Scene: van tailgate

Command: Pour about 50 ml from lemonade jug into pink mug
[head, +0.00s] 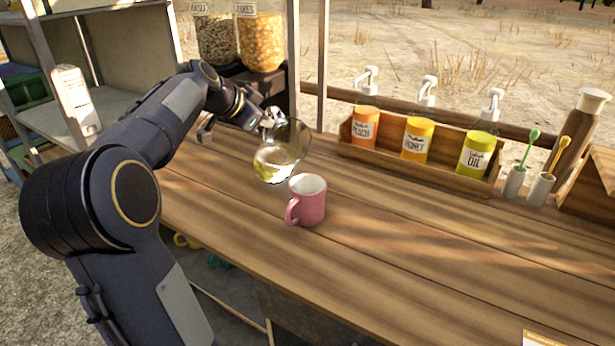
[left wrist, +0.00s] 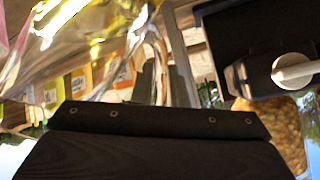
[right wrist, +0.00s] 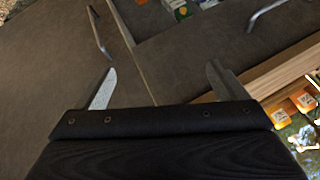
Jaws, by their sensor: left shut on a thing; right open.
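The lemonade jug (head: 279,160) is clear glass with pale yellow liquid in it. My left gripper (head: 268,118) is shut on the jug and holds it tilted, above and just behind the mug. The jug fills the upper left of the left wrist view (left wrist: 80,45), close up. The pink mug (head: 308,204) stands upright on the wooden counter, its handle toward the left front. No stream of liquid can be made out between jug and mug, and the mug's inside level is unclear. My right gripper (right wrist: 158,90) is open and empty in the right wrist view, away from the mug.
A wooden rack (head: 400,165) with several pump bottles stands along the counter's back edge. Small cups (head: 527,186) with spoons and a brown bottle (head: 583,125) stand at the right. Cereal dispensers (head: 262,42) stand behind my left gripper.

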